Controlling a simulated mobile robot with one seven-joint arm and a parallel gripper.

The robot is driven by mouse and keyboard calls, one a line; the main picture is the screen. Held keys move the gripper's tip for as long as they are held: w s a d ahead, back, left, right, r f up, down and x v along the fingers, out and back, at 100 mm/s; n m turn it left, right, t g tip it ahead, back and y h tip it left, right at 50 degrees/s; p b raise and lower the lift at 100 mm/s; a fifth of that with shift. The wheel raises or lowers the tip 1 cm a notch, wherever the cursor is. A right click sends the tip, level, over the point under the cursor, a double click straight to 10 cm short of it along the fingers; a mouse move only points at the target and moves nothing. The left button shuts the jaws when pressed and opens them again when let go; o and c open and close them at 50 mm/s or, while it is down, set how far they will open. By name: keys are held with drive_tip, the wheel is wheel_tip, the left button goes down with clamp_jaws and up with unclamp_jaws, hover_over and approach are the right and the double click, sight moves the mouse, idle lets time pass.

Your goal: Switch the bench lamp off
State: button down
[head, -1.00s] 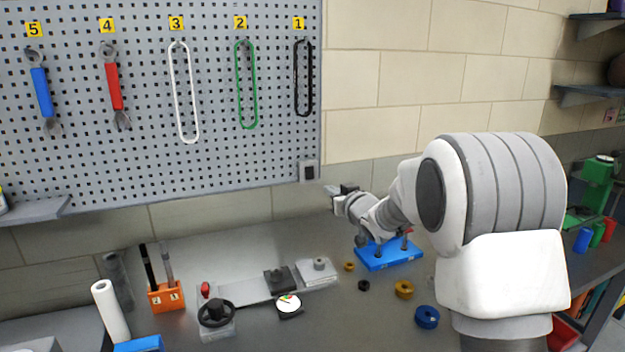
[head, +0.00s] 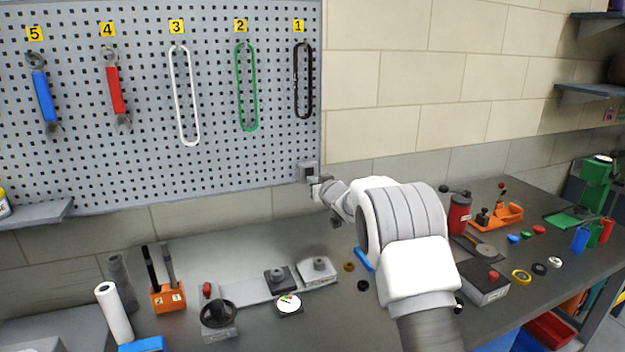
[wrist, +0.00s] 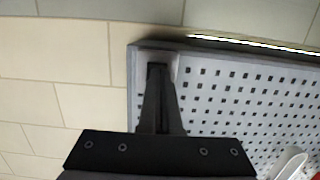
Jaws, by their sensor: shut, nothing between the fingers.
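The small grey switch box (head: 306,170) is at the lower right corner of the pegboard in the head view. My gripper (head: 317,181) is shut and empty, with its tips right at the box and partly covering it. In the wrist view the dark shut fingers (wrist: 158,72) reach up to the grey switch box (wrist: 172,55) and overlap it. I cannot tell whether they touch it, or which way the switch is set. The lamp itself is not clearly identifiable; a thin bright strip (wrist: 255,44) runs along the board's edge in the wrist view.
The pegboard (head: 215,160) holds wrenches and coloured loops under numbers. On the bench below are a black handwheel (head: 219,313), an orange tool holder (head: 168,297) and a dial (head: 289,304). A red canister (head: 459,212) stands right of my arm.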

drive_tip(key=shift+w+a, duration=0.15)
drive_tip(key=shift+w, duration=0.15)
drive_tip(key=shift+f, duration=0.15)
drive_tip(key=b, duration=0.4)
drive_tip(key=shift+w+a+f+t, duration=0.15)
drive_tip(key=shift+f+t, duration=0.1)
drive_tip(key=shift+t, duration=0.15)
drive_tip(key=shift+r, duration=0.45)
